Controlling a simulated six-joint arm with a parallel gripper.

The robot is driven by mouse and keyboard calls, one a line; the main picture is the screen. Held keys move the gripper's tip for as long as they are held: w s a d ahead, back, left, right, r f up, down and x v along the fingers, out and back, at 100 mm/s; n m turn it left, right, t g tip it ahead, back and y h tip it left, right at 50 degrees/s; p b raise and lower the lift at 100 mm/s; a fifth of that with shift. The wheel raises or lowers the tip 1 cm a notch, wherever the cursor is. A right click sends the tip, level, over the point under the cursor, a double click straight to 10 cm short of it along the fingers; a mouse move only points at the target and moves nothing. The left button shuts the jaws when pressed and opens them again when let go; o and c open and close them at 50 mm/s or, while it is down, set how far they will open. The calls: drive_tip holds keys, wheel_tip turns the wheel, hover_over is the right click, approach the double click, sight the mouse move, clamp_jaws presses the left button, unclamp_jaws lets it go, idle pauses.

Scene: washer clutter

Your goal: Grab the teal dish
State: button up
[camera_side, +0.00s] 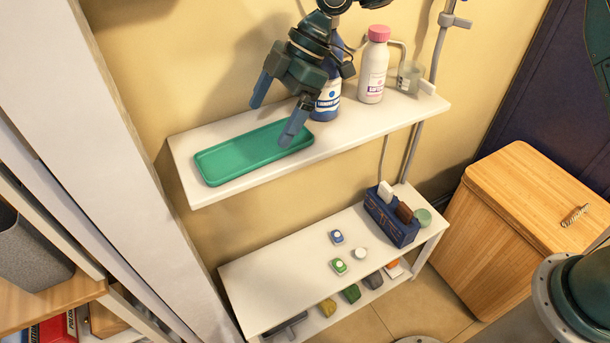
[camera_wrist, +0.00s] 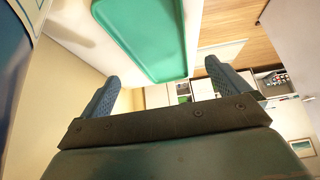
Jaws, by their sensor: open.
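The teal dish (camera_side: 250,154) is a shallow, rounded rectangular tray lying flat on the left part of the upper white shelf. My gripper (camera_side: 275,120) is over the right end of the dish in the side view, with its two blue fingers spread apart and nothing between them. One finger overlaps the dish's right end in the picture; I cannot tell whether it touches. In the wrist view the dish (camera_wrist: 145,32) fills the top middle, beyond the open fingers (camera_wrist: 162,82). The dish's right end is partly hidden behind a finger in the side view.
On the upper shelf (camera_side: 345,140), right of my gripper, stand a blue bottle (camera_side: 328,100), a white bottle with a pink cap (camera_side: 374,68) and a clear cup (camera_side: 409,76). The lower shelf (camera_side: 285,270) holds a blue caddy (camera_side: 391,218) and small items. A wooden hamper (camera_side: 520,220) stands right.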

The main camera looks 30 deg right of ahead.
sight(254, 151)
drive_tip(key=shift+x, duration=2.45)
drive_tip(key=c, duration=1)
